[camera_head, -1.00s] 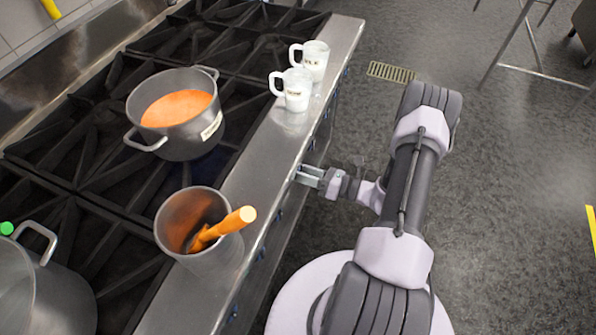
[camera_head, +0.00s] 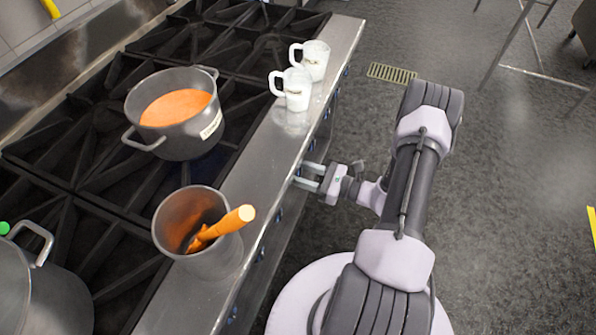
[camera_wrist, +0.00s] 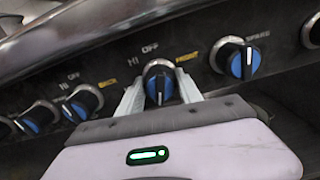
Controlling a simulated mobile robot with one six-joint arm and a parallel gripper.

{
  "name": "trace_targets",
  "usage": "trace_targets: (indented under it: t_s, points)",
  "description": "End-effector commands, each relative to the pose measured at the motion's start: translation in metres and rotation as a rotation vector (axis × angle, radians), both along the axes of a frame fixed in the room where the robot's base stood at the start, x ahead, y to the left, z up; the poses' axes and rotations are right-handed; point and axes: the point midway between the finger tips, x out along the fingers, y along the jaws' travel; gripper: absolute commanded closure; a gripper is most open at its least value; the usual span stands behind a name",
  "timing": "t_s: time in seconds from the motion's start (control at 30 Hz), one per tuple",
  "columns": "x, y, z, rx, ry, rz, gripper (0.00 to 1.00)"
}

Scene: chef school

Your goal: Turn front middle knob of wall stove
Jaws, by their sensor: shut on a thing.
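The knob in my grip (camera_wrist: 159,82) is blue and black with a pale ring, on the dark front panel of the wall stove (camera_wrist: 285,85). In the wrist view "HI", "OFF" and a yellow label that seems to read "FRONT" are printed around it. My gripper (camera_wrist: 160,92) has one finger on each side of this knob and is shut on it. In the head view my gripper (camera_head: 308,176) reaches the stove's front from the right, just below the steel ledge (camera_head: 262,165). The stove's edge hides much of the gripped knob there.
Neighbouring knobs sit close by, to the left (camera_wrist: 82,103) and right (camera_wrist: 241,60).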

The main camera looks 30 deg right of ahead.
Motion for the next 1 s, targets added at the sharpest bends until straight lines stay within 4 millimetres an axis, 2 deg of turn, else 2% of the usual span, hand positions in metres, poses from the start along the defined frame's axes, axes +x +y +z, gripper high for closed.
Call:
trace_targets:
  t_s: [0.33, 0.37, 0.47, 0.9, 1.0]
  points:
    - [-0.0002, 0.0001, -0.0002, -0.001, -0.001, 0.000, 0.99]
    - [-0.0002, 0.0001, -0.0002, -0.001, -0.001, 0.000, 0.56]
    - [-0.0002, 0.0001, -0.0002, -0.001, -0.001, 0.000, 0.37]
    - [-0.0005, -0.0004, 0.0001, -0.001, -0.001, 0.000, 0.37]
    - [-0.0069, -0.0063, 0.0011, 0.000, 0.000, -0.003, 0.37]
